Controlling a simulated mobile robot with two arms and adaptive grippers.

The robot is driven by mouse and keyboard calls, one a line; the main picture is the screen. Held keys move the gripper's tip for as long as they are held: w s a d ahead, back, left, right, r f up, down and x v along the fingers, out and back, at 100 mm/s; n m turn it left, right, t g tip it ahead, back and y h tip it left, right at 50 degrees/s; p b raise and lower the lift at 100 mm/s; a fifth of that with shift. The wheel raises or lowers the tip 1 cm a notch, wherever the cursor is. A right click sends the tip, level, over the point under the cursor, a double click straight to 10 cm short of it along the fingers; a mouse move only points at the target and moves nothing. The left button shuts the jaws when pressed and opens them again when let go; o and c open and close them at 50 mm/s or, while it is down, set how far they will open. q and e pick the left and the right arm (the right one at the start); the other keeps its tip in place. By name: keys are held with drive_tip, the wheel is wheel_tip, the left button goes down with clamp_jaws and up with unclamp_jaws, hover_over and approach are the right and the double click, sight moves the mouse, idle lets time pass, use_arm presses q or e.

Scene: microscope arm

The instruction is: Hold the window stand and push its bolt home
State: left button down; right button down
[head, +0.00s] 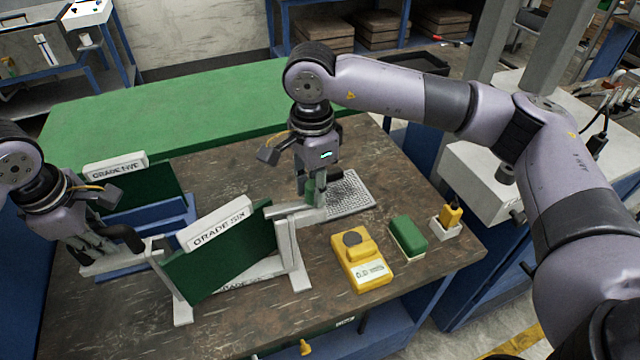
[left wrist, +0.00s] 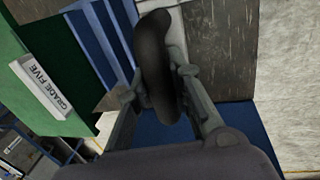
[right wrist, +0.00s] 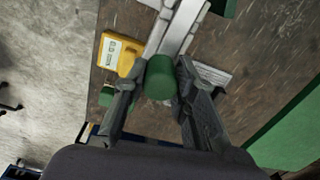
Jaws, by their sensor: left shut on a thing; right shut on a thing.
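The window stand is a white frame with a dark green panel (head: 222,258) labelled GRADE SIX, standing upright on the wooden bench. My left gripper (head: 108,248) is shut on a curved black handle (left wrist: 155,62) at the stand's left side, with a finger on either side of it. My right gripper (head: 311,195) is shut on a green knob (right wrist: 160,77) at the stand's right side. The knob sits at the near end of a white bar (right wrist: 178,30) in the right wrist view. How deep the bolt sits cannot be told.
A second panel labelled GRADE FIVE (head: 150,192) stands behind, by blue rails (head: 140,222). A grey perforated mat (head: 352,195), yellow meter (head: 362,262), green-topped block (head: 408,238) and white holder (head: 447,228) lie to the right. The bench front is mostly clear.

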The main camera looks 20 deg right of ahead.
use_arm(q)
drive_tip(key=shift+d, duration=0.2)
use_arm(e)
drive_tip(key=c, duration=1.7)
unclamp_jaws()
drive_tip(key=shift+a, duration=0.25)
drive_tip(key=o, duration=0.4)
drive_tip(key=shift+d, duration=0.1)
use_arm(q)
drive_tip(key=shift+a, duration=0.1)
use_arm(e)
wheel_tip(320, 180, up, 12)
use_arm(q)
drive_tip(key=c, duration=1.4)
unclamp_jaws()
drive_tip(key=shift+o, duration=0.2)
